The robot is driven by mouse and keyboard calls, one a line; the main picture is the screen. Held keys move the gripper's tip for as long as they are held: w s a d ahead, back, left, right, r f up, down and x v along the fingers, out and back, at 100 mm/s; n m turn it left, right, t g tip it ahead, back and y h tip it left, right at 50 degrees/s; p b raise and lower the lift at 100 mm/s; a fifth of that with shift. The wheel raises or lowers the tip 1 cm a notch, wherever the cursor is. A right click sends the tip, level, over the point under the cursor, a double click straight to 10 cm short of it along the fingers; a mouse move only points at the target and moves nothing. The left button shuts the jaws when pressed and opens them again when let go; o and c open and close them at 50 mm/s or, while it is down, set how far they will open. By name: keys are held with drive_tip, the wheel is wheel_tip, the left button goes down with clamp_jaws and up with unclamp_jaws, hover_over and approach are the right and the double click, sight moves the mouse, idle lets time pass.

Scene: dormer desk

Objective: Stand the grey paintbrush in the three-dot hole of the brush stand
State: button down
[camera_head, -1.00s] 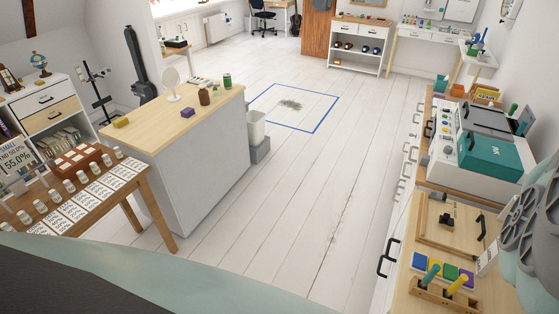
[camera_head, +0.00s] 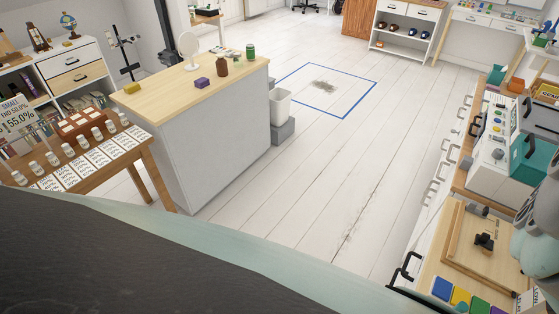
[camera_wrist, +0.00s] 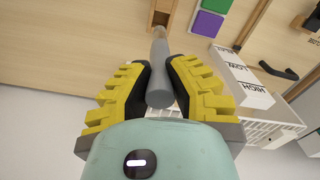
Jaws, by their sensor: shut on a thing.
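In the wrist view my gripper (camera_wrist: 160,98) is shut on the grey paintbrush (camera_wrist: 159,60), its yellow ribbed fingers on either side of the shaft. The thick rounded grey end is near the fingers, and the brush points away towards the top. Its far end lies close to a dark square opening in a wooden block, which seems to be part of the brush stand (camera_wrist: 173,8). I cannot tell whether the brush touches it. The stand is mostly cut off at the top edge, and no dot marks are readable. The stand is outside the head view.
Green (camera_wrist: 208,24) and purple (camera_wrist: 218,5) squares lie beside the stand. A white block with HIGH and LOW labels (camera_wrist: 243,80) and a white rack (camera_wrist: 270,132) are to the right. In the head view, a wooden board (camera_head: 470,250) and a machine (camera_head: 495,150) occupy the right-hand counter.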

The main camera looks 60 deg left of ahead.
drive_tip(key=shift+f+b, duration=3.8)
drive_tip(key=shift+f, duration=0.65)
drive_tip(key=c, duration=0.9)
unclamp_jaws()
drive_tip(key=shift+c, duration=0.2)
drive_tip(key=shift+w+r, duration=0.1)
drive_tip(key=shift+r, duration=0.1)
drive_tip(key=shift+a+r, duration=0.1)
drive_tip(key=shift+r, duration=5.75)
